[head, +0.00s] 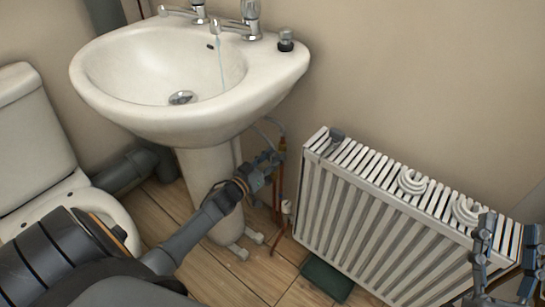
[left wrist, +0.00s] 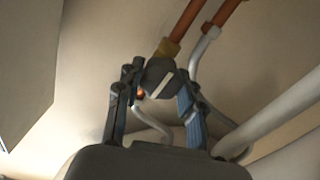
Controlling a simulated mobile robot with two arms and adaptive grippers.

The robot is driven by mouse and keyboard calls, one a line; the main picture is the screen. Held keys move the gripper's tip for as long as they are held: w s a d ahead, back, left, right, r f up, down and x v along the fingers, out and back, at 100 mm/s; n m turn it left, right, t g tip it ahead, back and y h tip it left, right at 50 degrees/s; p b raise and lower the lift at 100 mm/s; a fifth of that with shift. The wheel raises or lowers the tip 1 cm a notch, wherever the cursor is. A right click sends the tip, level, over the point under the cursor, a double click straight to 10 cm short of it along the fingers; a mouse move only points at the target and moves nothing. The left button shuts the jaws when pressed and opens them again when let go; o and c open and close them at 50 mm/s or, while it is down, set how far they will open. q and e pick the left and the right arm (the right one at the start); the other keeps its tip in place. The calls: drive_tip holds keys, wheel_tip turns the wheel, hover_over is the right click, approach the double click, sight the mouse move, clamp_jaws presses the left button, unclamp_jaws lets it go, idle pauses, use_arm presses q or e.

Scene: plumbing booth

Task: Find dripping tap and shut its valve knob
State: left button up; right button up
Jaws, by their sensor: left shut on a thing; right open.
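A white sink (head: 150,120) has two chrome taps. A thin stream of water (head: 220,62) falls from the right tap (head: 243,25) into the basin; no water shows under the left tap (head: 190,12), partly cut off at the top. My left gripper (head: 268,163) is under the sink's right side, at the pipes. In the left wrist view its fingers stand around a dark valve knob (left wrist: 158,76) with a pale bar, below a brass fitting (left wrist: 167,47). It is shut on this knob. My right gripper (head: 500,262) is open and empty before the radiator's right end.
A white radiator (head: 345,225) stands against the wall on the right, with white coiled items (head: 411,181) on top. Copper pipes (head: 276,195) run down between sink and radiator. A toilet (head: 35,140) is at the left. A dark green object (head: 326,279) lies on the wooden floor.

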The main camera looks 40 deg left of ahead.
use_arm(q)
drive_tip(key=shift+m, duration=0.6)
drive_tip(key=m+p, duration=0.1)
drive_tip(key=m, duration=0.2)
drive_tip(key=shift+d+m, duration=0.1)
drive_tip(key=shift+m, duration=1.9)
use_arm(e)
wheel_tip(320, 180, down, 7)
drive_tip(key=w+g+h, duration=0.2)
drive_tip(key=g, duration=0.2)
use_arm(q)
drive_tip(key=m, duration=0.2)
drive_tip(key=shift+f+m, duration=0.1)
drive_tip(key=shift+m, duration=0.3)
drive_tip(key=shift+d+m, duration=0.1)
drive_tip(key=shift+m, duration=2)
drive_tip(key=shift+m+b, duration=0.3)
drive_tip(key=shift+m, duration=0.9)
use_arm(e)
drive_tip(key=shift+s+r+t+y, duration=0.25)
drive_tip(key=shift+r+t, duration=0.15)
drive_tip(key=shift+r, duration=0.4)
drive_tip(key=shift+s+r+t+y, duration=0.15)
drive_tip(key=shift+r+t, duration=0.25)
drive_tip(key=shift+r, duration=0.4)
drive_tip(key=shift+s+r+t+y, duration=0.15)
drive_tip(key=shift+r+t+y, duration=0.2)
drive_tip(key=shift+r, duration=0.45)
